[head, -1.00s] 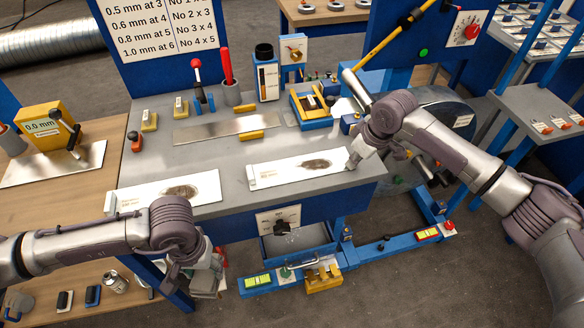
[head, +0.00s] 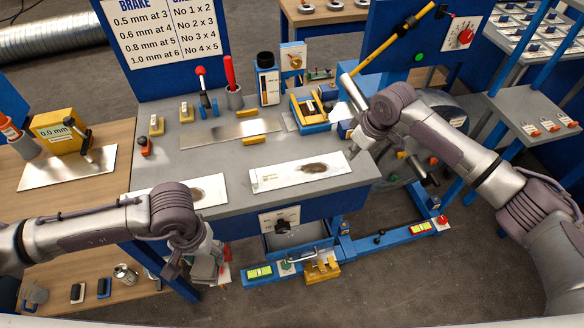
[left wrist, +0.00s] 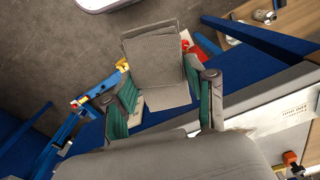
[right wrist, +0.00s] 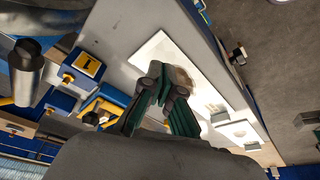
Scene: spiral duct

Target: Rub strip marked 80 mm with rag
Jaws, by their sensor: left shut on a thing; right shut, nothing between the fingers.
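Two white strips with dark smudges lie on the grey bench: a right strip (head: 285,176) and a left strip (head: 212,191), partly hidden by my left arm. My left gripper (head: 212,264) is shut on a folded grey rag (left wrist: 155,60), held low in front of the bench, clear of both strips. My right gripper (head: 356,152) is shut and empty by the right end of the right strip. In the right wrist view its closed fingertips (right wrist: 166,86) overlap the strip's smudge (right wrist: 182,78); contact cannot be told.
A bare metal sheet (head: 205,133) lies behind the strips. A red-handled tool stands in a grey cup (head: 235,98). A blue and yellow fixture (head: 312,110) stands back right. A drawer (head: 290,240) and blue frame sit below the bench front. A wooden table (head: 50,205) is at left.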

